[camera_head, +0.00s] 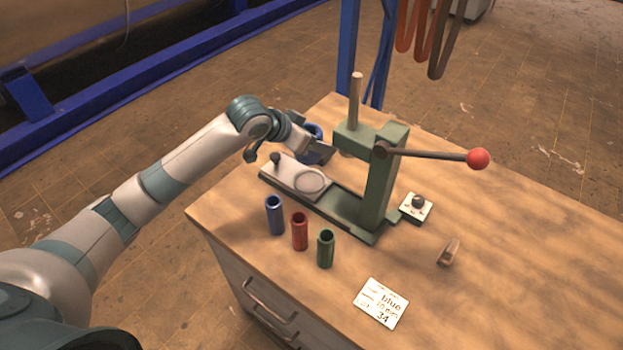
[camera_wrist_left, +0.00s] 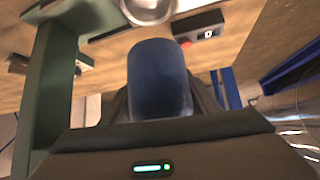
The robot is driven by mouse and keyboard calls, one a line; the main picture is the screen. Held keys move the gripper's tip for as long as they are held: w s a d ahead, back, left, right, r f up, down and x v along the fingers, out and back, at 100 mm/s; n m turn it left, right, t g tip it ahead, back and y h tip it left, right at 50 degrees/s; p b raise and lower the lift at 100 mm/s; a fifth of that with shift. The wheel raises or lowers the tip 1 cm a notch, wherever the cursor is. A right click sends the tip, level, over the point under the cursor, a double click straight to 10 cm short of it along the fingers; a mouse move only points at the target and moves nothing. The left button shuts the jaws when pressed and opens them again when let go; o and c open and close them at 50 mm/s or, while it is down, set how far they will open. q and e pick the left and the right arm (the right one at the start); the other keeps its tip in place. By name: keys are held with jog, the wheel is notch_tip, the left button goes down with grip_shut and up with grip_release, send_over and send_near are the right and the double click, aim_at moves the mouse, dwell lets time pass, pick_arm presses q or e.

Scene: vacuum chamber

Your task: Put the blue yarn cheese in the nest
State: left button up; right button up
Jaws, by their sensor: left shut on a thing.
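The blue yarn cheese (camera_head: 314,131) is in my left gripper (camera_head: 318,150), above the sliding plate of the green press. In the left wrist view the cheese (camera_wrist_left: 160,78) fills the space between the two dark fingers, which are shut on it. The nest (camera_head: 310,181) looks like the round recess in the pale sliding plate, just below and slightly left of the gripper. The nest looks empty, and the cheese is apart from it. The fingers partly hide the cheese in the head view. My right gripper is not in view.
The green press (camera_head: 379,185) stands right of my gripper, its red-knobbed lever (camera_head: 478,158) reaching right. Blue (camera_head: 275,215), red (camera_head: 299,231) and green (camera_head: 325,248) tubes stand in front. A card (camera_head: 381,303) reading "blue" lies near the edge. The table's right side is mostly clear.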

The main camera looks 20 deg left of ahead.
pick_arm(q)
jog(key=p, duration=0.2)
send_over(317, 178)
notch_tip(317, 178, down, 5)
jog(key=shift+f, duration=0.55)
jog(key=shift+w, duration=0.1)
jog(key=shift+f+p, duration=0.45)
jog(key=shift+f, duration=1.45)
jog(key=o, duration=1.2)
jog(key=shift+f, duration=0.15)
